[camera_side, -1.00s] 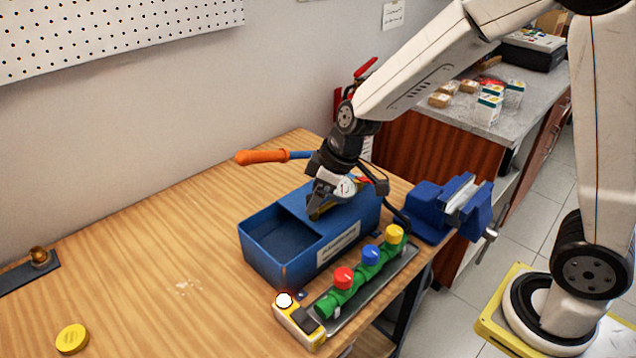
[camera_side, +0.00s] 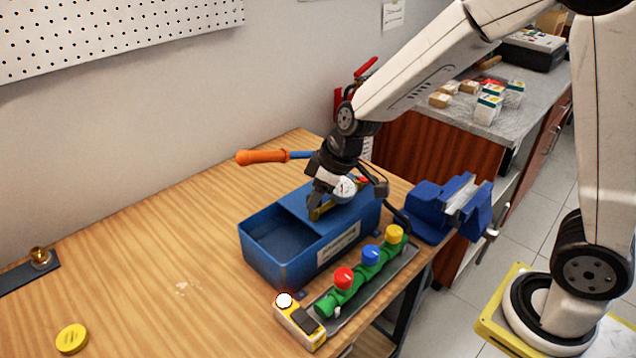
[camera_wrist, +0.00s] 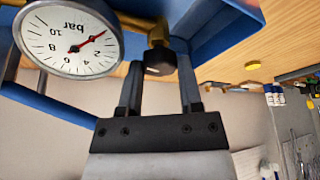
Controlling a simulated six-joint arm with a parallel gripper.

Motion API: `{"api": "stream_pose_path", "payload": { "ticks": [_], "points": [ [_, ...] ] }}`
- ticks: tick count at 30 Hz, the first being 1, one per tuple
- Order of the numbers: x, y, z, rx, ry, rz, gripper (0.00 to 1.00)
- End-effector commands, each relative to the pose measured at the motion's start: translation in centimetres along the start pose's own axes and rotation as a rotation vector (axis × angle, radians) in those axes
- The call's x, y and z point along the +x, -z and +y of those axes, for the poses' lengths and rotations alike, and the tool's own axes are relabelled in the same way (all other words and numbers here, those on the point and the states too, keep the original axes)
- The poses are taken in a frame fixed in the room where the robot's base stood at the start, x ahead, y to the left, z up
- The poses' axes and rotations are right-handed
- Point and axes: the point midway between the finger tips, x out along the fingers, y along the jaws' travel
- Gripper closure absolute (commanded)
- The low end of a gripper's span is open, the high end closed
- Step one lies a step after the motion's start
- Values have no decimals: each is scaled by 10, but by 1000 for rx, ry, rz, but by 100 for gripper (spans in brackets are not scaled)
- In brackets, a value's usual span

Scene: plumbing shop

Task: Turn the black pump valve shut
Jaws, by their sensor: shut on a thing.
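The black pump valve (camera_wrist: 160,57) is a dark knob with a pale line, on a brass fitting (camera_wrist: 158,32) beside the pressure gauge (camera_wrist: 68,38). My gripper (camera_wrist: 159,75) is shut on this knob, one finger on each side of it. In the side view my gripper (camera_side: 319,207) points down over the blue test pump (camera_side: 265,262), and the knob is hidden there. The white gauge also shows in the side view (camera_side: 344,188), just right of my fingers.
The pump's lever has an orange handle (camera_side: 262,157) reaching left. A green manifold (camera_side: 352,291) with red, blue and yellow caps lies in front of the pump, next to a yellow box with a white button (camera_side: 284,300). A blue vise (camera_side: 434,212) stands right. The table's left is mostly clear.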

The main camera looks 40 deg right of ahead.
Motion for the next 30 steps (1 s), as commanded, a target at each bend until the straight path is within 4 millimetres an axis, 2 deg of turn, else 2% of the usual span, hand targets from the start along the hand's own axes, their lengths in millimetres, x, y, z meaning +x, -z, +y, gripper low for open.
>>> {"api": "stream_pose_path", "payload": {
  "ticks": [30],
  "points": [
    [0, 0, -3, 379, -159, -3, 100]
  ]
}}
